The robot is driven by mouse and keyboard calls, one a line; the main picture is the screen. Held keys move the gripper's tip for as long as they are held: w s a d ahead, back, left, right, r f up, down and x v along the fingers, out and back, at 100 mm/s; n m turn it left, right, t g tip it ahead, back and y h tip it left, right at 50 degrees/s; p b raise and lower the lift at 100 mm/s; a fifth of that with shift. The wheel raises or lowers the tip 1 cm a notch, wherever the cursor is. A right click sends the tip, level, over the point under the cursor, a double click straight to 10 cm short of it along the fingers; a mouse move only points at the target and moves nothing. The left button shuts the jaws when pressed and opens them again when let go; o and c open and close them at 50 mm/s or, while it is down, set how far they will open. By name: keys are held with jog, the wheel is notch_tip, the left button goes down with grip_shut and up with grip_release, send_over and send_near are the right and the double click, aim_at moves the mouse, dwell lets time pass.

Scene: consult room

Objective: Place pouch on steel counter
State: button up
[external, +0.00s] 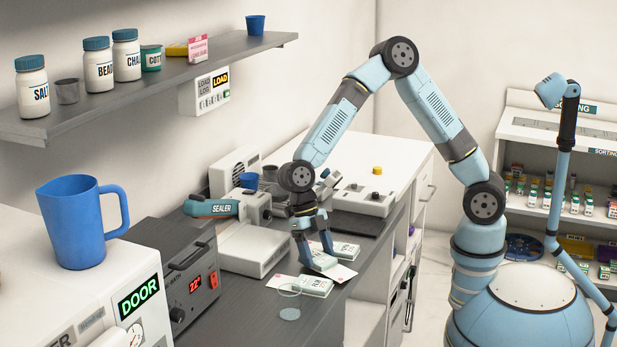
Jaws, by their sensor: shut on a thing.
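My gripper (318,259) points down over the dark grey counter (262,318), in front of the white sealer (262,248). It is shut on a small white pouch (325,263) between its fingers, low over the counter. I cannot tell whether this pouch touches what lies under it. Another white pouch-like packet (307,286) lies on the counter just in front of my gripper. A further one (346,250) lies just behind and to the right. The fingers hide part of the held pouch. I cannot tell whether the dark grey counter is steel.
A white device with knobs (363,198) stands behind. A shelf of jars (170,85) hangs above at left.

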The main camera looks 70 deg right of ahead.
jog(key=shift+f, duration=0.45)
dwell(0.4)
jog(key=o, duration=1.1)
jog(key=v, duration=1.3)
jog(key=shift+w+r, duration=0.2)
jog(key=shift+r, duration=0.1)
